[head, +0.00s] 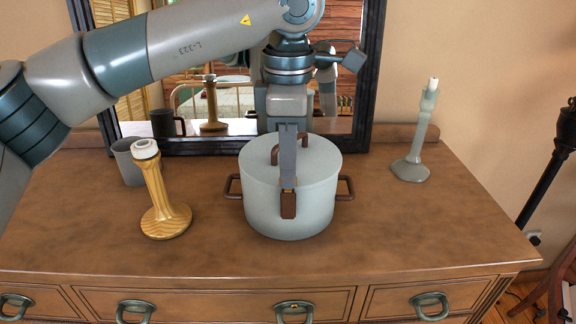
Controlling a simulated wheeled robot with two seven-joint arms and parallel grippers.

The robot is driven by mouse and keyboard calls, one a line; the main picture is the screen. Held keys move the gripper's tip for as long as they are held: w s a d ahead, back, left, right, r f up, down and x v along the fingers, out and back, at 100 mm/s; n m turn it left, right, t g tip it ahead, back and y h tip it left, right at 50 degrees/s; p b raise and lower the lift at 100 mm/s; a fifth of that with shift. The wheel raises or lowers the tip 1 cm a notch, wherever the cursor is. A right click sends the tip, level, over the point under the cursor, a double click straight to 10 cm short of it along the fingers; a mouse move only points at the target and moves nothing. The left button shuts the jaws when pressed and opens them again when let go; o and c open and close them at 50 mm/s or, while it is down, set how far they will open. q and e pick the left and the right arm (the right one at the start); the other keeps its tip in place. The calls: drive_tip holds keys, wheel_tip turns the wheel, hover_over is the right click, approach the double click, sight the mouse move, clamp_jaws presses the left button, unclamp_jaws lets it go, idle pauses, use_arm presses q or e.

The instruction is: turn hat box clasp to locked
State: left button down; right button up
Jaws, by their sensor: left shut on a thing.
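The hat box (263,205) is a round, pale grey box with a lid, a brown handle on top and a brown handle on each side. It stands upright at the middle of the dresser top. Its brown clasp (288,206) hangs on the front wall and looks upright. My left gripper (288,186) reaches down over the lid in front of the mirror and is shut on the clasp. The fingers hide the clasp's upper part and part of the lid handle. My right gripper is not in view.
A wooden candlestick (158,198) and a grey mug (129,163) stand left of the box. A grey-green candlestick (417,143) stands at the right. A dark-framed mirror (371,75) is behind. The dresser top (400,225) is clear at front right.

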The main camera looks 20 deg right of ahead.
use_arm(q)
drive_tip(key=c, duration=1.9)
unclamp_jaws()
drive_tip(key=shift+r, duration=0.1)
wheel_tip(320, 180, up, 17)
drive_tip(key=shift+r, duration=0.1)
